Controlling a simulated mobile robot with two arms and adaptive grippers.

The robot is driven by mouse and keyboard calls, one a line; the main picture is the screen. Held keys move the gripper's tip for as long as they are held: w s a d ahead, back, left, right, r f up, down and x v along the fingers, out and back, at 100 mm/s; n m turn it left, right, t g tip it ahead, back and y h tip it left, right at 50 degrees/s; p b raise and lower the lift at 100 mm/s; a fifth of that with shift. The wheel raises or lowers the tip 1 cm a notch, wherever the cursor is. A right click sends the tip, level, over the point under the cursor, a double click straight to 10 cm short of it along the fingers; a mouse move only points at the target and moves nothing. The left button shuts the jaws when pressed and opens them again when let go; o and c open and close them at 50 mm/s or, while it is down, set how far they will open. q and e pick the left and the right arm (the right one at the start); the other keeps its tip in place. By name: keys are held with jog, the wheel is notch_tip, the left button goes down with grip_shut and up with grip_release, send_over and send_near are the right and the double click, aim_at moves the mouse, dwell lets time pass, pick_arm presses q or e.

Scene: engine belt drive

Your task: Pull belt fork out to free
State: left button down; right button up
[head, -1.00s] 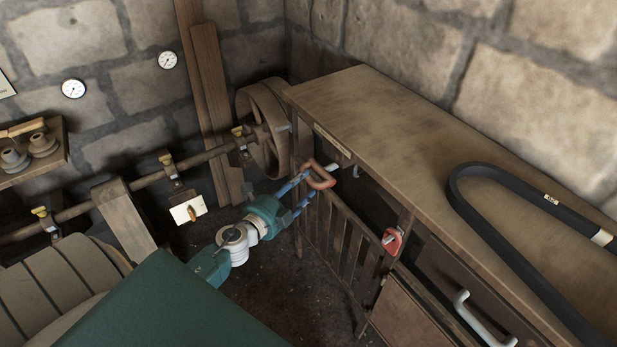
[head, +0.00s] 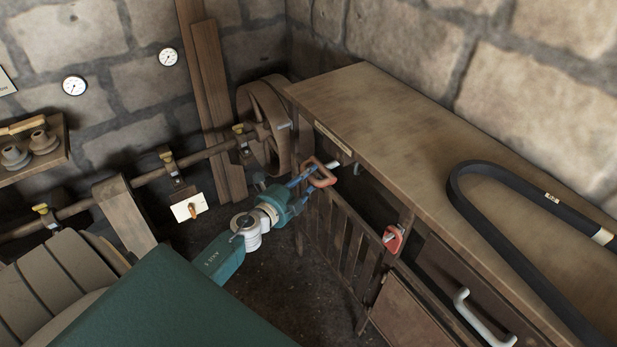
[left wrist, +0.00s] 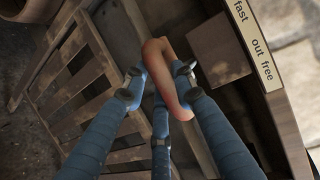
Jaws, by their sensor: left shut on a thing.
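My right gripper is not in view.
A slatted gate (head: 340,230) hangs below the bench top (head: 400,130). A second red part (head: 393,239) sits on the post to the right. A black belt (head: 500,172) lies on the bench. A shaft with a wooden pulley (head: 262,125) stands to the left.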

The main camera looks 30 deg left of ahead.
pick_arm(q)
jog(key=s+a+b, duration=0.1)
jog(key=s+a, duration=0.2)
jog(key=s, duration=0.6)
jog(key=shift+a+f+b, duration=0.2)
jog(key=shift+a+b, duration=0.1)
jog(key=shift+a, duration=0.1)
jog(key=c, duration=1.4)
grip_release()
jog(key=shift+s, duration=0.15)
jog(key=shift+s+a+r, duration=0.1)
jog(key=shift+s+r, duration=0.05)
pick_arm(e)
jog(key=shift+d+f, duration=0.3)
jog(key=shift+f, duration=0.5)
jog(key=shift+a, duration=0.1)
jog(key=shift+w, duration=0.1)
pick_arm(q)
jog(key=s, duration=0.4)
jog(key=s+r, duration=0.1)
jog(key=s, duration=0.3)
jog(key=s+r, duration=0.1)
jog(key=s, duration=0.2)
jog(key=shift+s+r, duration=0.1)
jog(key=shift+s, duration=0.3)
